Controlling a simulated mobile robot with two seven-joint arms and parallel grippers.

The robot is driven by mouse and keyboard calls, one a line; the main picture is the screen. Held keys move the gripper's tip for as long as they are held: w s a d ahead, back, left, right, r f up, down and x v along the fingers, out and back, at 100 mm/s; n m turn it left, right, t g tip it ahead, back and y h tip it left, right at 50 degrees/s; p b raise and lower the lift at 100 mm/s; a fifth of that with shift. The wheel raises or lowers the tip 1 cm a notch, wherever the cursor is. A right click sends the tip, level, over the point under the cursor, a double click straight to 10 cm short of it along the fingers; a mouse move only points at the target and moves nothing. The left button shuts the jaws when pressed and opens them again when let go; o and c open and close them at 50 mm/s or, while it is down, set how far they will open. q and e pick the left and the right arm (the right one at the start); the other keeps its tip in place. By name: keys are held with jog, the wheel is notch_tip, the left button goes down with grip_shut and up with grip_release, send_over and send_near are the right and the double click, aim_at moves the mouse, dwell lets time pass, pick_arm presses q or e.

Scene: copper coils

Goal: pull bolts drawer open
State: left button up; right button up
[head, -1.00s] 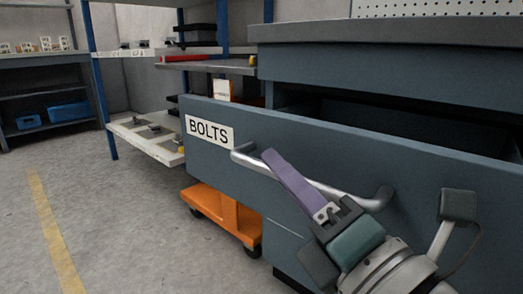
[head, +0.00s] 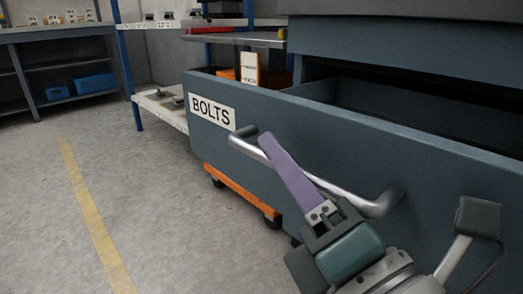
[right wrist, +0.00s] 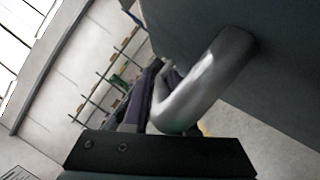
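The bolts drawer (head: 330,139) is blue-grey, with a white BOLTS label (head: 212,110) at its left end. It stands out from its cabinet, and its dark inside shows behind the front. A silver bar handle (head: 352,199) runs across the front. My right gripper (head: 280,152) is at the handle, with a purple finger lying across the bar. In the right wrist view the handle (right wrist: 205,82) passes beside the purple fingers (right wrist: 143,100), and the fingers look closed around it, partly hidden by the bar. My left gripper is not in view.
An orange cart (head: 240,192) stands low behind the drawer's left end. Shelving with blue posts (head: 127,65) is at the back. A workbench (head: 60,65) with blue bins is at far left. The floor at left, with a yellow line (head: 92,215), is clear.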

jog(key=o, duration=0.3)
jog(key=p+v, duration=0.2)
jog(key=v, duration=0.8)
jog(key=shift+f, duration=0.1)
